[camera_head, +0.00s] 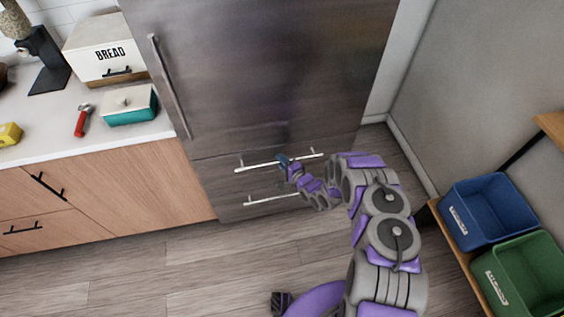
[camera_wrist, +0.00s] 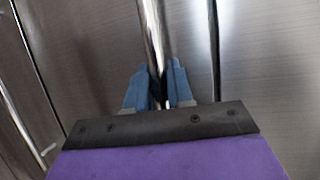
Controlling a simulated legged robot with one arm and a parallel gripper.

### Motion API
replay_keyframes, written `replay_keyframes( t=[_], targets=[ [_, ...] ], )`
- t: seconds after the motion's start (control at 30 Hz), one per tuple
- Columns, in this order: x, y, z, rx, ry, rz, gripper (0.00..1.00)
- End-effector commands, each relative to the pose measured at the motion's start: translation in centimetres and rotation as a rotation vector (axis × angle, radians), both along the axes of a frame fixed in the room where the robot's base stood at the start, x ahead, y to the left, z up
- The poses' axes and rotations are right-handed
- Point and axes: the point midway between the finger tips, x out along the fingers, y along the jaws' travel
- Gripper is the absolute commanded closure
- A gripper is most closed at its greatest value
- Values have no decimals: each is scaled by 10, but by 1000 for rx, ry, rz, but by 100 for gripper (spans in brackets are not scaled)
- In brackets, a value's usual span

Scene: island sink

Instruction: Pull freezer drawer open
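The steel fridge has a freezer drawer (camera_head: 222,177) low on its front, with a long horizontal bar handle (camera_head: 256,166). The drawer front looks flush with the fridge. A second bar handle (camera_head: 268,200) sits below it. My gripper (camera_head: 284,161) is at the middle of the upper handle. In the wrist view the handle bar (camera_wrist: 152,30) runs between the blue fingers of my gripper (camera_wrist: 158,78). Both fingers lie close against the bar, one on each side, and look shut on it. The fingers hide part of the bar.
The tall fridge door handle (camera_head: 170,87) is above left. A counter (camera_head: 40,135) with a bread box (camera_head: 97,54) and a teal dish (camera_head: 130,106) stands left. Blue (camera_head: 490,207) and green (camera_head: 526,270) bins stand right. Floor before the fridge is clear.

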Motion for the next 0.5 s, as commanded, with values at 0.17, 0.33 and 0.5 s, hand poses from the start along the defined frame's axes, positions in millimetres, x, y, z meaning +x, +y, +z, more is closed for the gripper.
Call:
replay_keyframes(
  t=[0.17, 0.33, 0.5],
  targets=[
    [-1, 0, -2, -1, 4, 0, 100],
    [-1, 0, -2, -2, 5, 0, 100],
    [-1, 0, -3, -1, 7, 0, 100]
  ],
)
